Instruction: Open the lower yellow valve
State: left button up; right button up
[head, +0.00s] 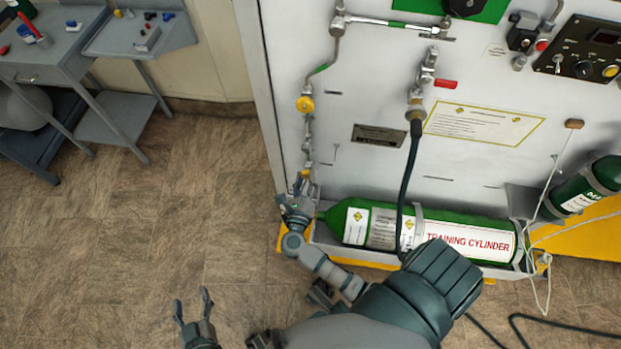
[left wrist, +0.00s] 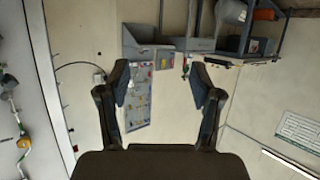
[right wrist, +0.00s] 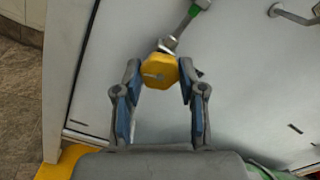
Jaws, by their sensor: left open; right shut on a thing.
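A yellow valve knob (right wrist: 158,71) sits between the fingertips of my right gripper (right wrist: 160,76) in the right wrist view, with a silver pipe leading up and right from it. In the head view, my right gripper (head: 302,184) is at the lower end of the pipe on the white panel. Another yellow valve (head: 304,104) shows higher on this pipe, clear of the hand. My left gripper (head: 193,297) is open and empty over the floor; its spread fingers also show in the left wrist view (left wrist: 161,88).
A green training cylinder (head: 455,235) lies at the foot of the white panel (head: 380,90), just right of my right gripper. A dark hose (head: 409,165) hangs in front of it. Grey tables (head: 55,60) stand at the upper left. The floor left of the panel is clear.

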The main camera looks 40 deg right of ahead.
pick_arm(q)
jog(key=s+a+f+g+y+p, duration=0.1)
jog(key=s+a+f+g, duration=0.1)
jog(key=s+f+g, duration=0.2)
jog(key=shift+s, duration=0.2)
pick_arm(e)
jog(key=shift+a+n, duration=0.2)
jog(key=shift+n, duration=0.9)
pick_arm(q)
jog(key=shift+d+f, duration=0.1)
pick_arm(e)
jog(key=o, duration=0.9)
jog(key=shift+c, duration=0.2)
jog(key=shift+o, duration=1.4)
jog(key=shift+w+a, duration=0.1)
pick_arm(q)
jog(key=shift+a, duration=0.2)
pick_arm(e)
jog(key=shift+r, duration=0.1)
notch_tip(320, 180, up, 10)
jog(key=shift+a, duration=0.15)
